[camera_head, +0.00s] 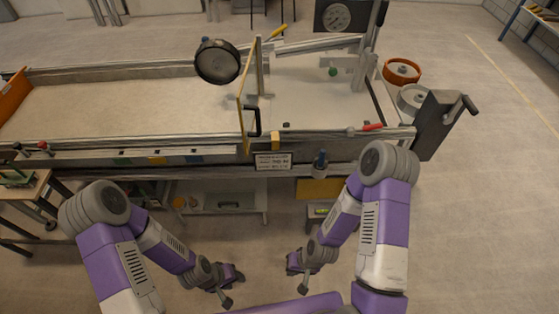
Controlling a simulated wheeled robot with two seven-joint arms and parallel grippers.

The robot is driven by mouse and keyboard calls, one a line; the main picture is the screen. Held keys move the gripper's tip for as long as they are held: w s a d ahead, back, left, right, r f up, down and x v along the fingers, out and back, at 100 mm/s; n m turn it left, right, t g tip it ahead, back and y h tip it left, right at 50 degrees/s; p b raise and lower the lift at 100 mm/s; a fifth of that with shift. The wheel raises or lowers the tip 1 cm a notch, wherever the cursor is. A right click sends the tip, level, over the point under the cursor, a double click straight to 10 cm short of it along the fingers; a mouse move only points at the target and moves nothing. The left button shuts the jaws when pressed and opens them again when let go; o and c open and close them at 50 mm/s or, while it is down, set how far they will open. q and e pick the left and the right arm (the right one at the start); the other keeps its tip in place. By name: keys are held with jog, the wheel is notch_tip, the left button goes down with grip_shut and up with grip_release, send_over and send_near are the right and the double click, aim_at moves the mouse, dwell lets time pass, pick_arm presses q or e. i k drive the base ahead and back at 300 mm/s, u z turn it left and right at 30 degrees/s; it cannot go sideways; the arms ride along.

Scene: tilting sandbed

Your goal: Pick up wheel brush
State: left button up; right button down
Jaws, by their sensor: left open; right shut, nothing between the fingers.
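I cannot surely make out the wheel brush. A small dark upright item with a blue part (320,162) hangs or stands at the front of the sandbed, right of the label plate; it may be the brush, but it is too small to tell. My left gripper (229,283) is open and low in front of the sandbed, near the bottom of the view. My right gripper (297,265) is shut and empty, a little to its right, below that item and apart from it.
Orange and grey round tubs (402,70) stand right. Floor is open at right.

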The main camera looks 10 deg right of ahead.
aim_at(320, 167)
jog(key=u, duration=0.6)
jog(key=i, duration=0.5)
jog(key=z, duration=1.85)
